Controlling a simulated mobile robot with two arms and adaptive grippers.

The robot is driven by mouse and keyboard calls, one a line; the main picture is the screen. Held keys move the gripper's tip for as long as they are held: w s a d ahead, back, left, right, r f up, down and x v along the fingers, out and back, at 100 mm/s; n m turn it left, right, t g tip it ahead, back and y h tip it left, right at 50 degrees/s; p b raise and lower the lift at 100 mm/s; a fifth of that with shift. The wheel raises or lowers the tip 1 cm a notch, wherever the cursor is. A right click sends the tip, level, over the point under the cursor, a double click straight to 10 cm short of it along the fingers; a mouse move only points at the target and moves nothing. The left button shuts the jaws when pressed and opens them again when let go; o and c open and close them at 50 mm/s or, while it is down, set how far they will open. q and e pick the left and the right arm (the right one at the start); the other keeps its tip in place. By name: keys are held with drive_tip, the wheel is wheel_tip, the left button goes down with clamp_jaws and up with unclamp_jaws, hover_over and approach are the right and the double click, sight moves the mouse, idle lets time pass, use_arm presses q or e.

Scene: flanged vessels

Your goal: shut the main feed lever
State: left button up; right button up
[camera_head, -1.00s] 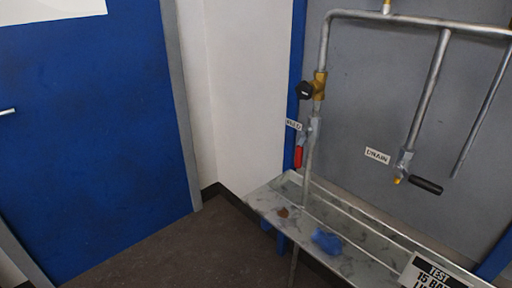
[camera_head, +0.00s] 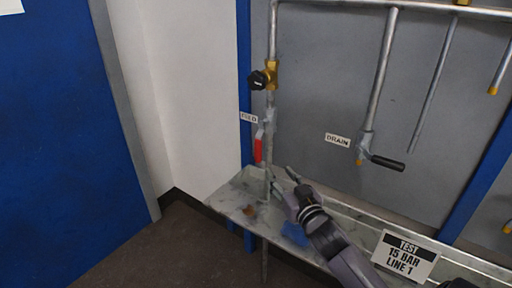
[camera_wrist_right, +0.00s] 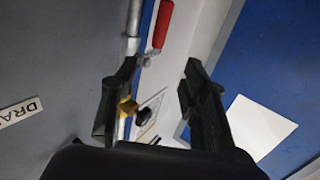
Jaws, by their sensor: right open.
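The feed lever is a valve handle with a red grip (camera_head: 258,149) on the left vertical pipe, beside the FEED label (camera_head: 248,118). The red grip hangs down, nearly parallel to the pipe. It also shows in the right wrist view (camera_wrist_right: 162,25), beyond the fingertips near the top. My right gripper (camera_head: 281,180) is open and empty, below and to the right of the lever, apart from it. Its two dark fingers also show spread in the right wrist view (camera_wrist_right: 160,72). My left gripper is not in view.
A brass valve (camera_head: 271,74) with a black knob (camera_head: 257,80) sits above the lever. A drain valve with a black handle (camera_head: 387,163) is to the right. A metal trough (camera_head: 225,200) holding a blue cloth (camera_head: 294,234) runs below, with a test sign (camera_head: 405,256).

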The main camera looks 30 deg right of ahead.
sight(260, 148)
drive_tip(key=w+d, duration=0.1)
drive_tip(key=w, duration=0.4)
drive_tip(key=w+d, duration=0.1)
drive_tip(key=w, duration=0.5)
drive_tip(key=w+d, duration=0.1)
drive_tip(key=w, duration=0.4)
drive_tip(key=shift+w+d+p, duration=0.2)
drive_tip(key=shift+w+p, duration=0.1)
drive_tip(key=shift+p, duration=0.05)
clamp_jaws()
